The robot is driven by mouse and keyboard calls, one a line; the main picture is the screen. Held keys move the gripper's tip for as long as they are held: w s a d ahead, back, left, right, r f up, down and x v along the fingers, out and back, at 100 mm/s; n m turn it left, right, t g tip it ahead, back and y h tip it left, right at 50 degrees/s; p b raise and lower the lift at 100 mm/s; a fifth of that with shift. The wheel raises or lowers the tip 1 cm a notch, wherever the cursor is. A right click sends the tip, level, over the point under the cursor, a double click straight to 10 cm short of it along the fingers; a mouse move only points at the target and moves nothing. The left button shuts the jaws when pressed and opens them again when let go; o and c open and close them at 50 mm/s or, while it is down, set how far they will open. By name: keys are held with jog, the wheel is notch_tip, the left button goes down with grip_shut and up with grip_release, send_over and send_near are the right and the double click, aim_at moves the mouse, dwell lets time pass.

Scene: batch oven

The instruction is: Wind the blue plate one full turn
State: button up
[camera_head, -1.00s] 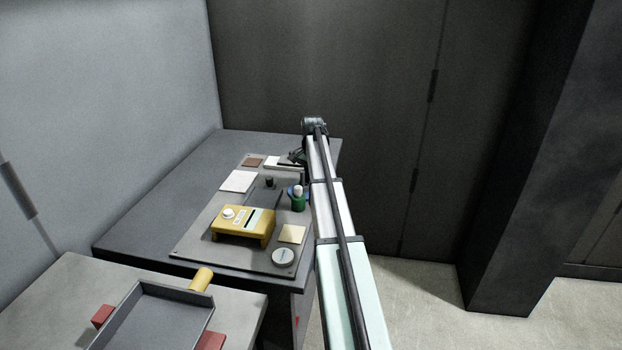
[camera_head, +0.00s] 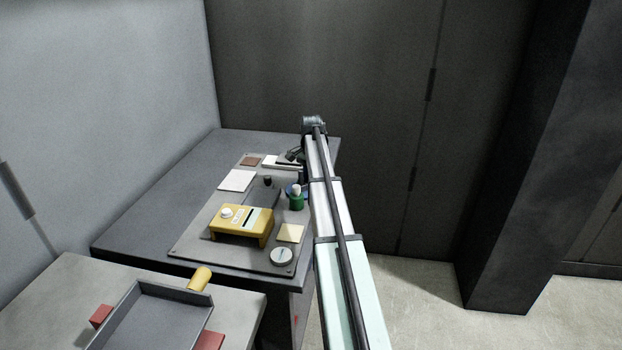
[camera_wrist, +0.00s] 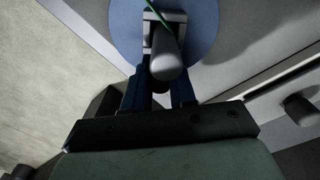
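The blue plate (camera_wrist: 205,35) is a flat disc at the top of the wrist view. In the head view a small part of the blue plate (camera_head: 290,187) shows behind a green piece with a pale top (camera_head: 296,201). In the head view the arm hides much of the gripper area.
The grey board (camera_head: 195,250) carries a yellow box (camera_head: 240,224), a round white dial (camera_head: 281,257), a cream square (camera_head: 290,233), a white square (camera_head: 237,181) and a small black knob (camera_head: 267,181). A grey tray (camera_head: 150,315) stands at the front left. A wall rises behind.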

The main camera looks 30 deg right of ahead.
jog(key=o, duration=0.4)
jog(key=shift+r, duration=0.1)
notch_tip(320, 180, up, 14)
jog(key=shift+f, duration=0.2)
dwell(0.4)
dwell(0.4)
